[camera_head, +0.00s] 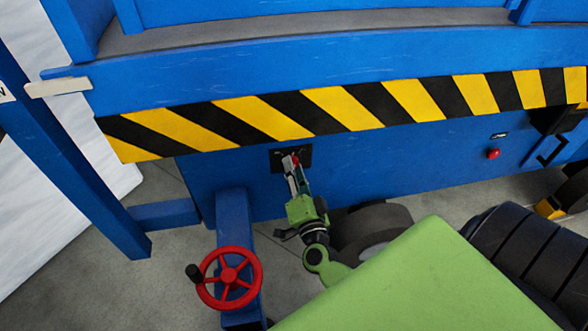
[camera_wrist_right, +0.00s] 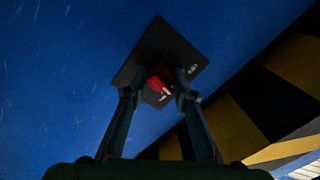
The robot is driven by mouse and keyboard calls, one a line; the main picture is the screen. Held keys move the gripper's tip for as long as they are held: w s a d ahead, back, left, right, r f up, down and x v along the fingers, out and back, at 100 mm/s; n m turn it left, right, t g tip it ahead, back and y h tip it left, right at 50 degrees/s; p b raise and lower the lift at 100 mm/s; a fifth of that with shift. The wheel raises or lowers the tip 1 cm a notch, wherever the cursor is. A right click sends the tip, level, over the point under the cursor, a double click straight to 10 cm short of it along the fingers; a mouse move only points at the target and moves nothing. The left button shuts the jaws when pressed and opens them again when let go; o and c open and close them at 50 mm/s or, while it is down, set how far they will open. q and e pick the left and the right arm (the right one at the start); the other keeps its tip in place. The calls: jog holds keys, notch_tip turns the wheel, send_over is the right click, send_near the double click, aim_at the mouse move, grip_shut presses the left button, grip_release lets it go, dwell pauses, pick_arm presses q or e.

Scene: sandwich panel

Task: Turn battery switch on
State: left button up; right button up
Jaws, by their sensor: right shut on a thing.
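The battery switch is a red knob (camera_wrist_right: 157,80) on a black square plate (camera_wrist_right: 163,50) fixed to the blue panel. In the head view the plate (camera_head: 302,153) sits just below the striped band, with a bit of the red knob (camera_head: 290,161) showing. My right gripper (camera_head: 292,166) reaches up to it. In the right wrist view my right gripper (camera_wrist_right: 160,92) has its two fingers on either side of the red knob, shut on it. The fingers hide part of the plate's markings, and the small lettering is too blurred to read. My left gripper is not in view.
A yellow and black striped band (camera_head: 325,104) runs above the switch on the blue machine. A red handwheel (camera_head: 230,278) stands to the lower left of my right arm. A red button (camera_head: 493,154) is far right on the panel. A dark wheel (camera_head: 385,219) is beside my arm.

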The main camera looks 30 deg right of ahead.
jog(key=shift+m, duration=0.6)
pick_arm(q)
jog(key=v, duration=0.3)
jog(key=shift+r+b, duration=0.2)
jog(key=shift+b, duration=0.2)
pick_arm(e)
jog(key=m+h, duration=0.1)
jog(key=m, duration=0.5)
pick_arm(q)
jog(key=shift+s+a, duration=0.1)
pick_arm(e)
jog(key=shift+m, duration=0.3)
jog(key=o, duration=1.1)
